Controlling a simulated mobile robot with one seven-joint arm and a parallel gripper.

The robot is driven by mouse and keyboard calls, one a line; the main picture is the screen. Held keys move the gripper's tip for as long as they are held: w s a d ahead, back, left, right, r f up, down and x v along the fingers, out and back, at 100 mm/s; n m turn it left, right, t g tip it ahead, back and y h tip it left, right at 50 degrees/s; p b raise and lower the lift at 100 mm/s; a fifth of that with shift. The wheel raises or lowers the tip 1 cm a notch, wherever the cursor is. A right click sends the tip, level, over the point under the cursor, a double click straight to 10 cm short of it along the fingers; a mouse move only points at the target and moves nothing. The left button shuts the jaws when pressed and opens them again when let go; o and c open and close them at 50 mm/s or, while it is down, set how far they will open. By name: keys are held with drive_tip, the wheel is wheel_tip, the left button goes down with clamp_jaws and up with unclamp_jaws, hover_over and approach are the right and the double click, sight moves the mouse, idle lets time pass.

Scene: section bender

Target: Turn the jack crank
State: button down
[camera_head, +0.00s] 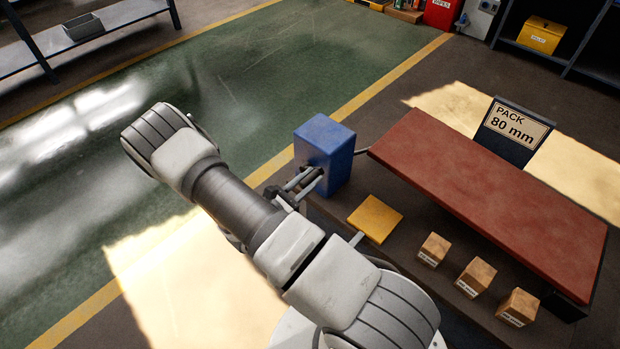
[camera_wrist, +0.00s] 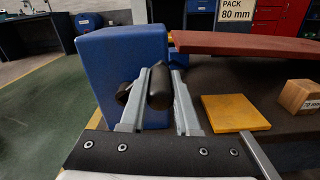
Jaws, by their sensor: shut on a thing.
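The blue jack box (camera_head: 325,150) stands at the left end of the long red beam (camera_head: 490,205). It also fills the upper left of the wrist view (camera_wrist: 105,60). The crank shows there as a dark rounded handle (camera_wrist: 158,88) in front of the box. My gripper (camera_head: 306,183) is at the front face of the box, its grey fingers on both sides of the handle and shut on it. A second dark knob (camera_wrist: 124,92) shows by the left finger. The crank's joint to the box is hidden.
A yellow plate (camera_head: 375,218) lies right of my gripper. Several labelled wooden blocks (camera_head: 475,278) stand along the front of the red beam. A sign reading "PACK 80 mm" (camera_head: 513,130) stands behind it. The green floor (camera_head: 250,80) to the left is clear.

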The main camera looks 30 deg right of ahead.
drive_tip(key=c, duration=0.6)
unclamp_jaws()
drive_tip(key=shift+c, duration=0.2)
drive_tip(key=shift+a, duration=0.1)
drive_tip(key=p+v, duration=0.3)
drive_tip(key=v, duration=1.4)
drive_tip(key=shift+s+a+r, duration=0.1)
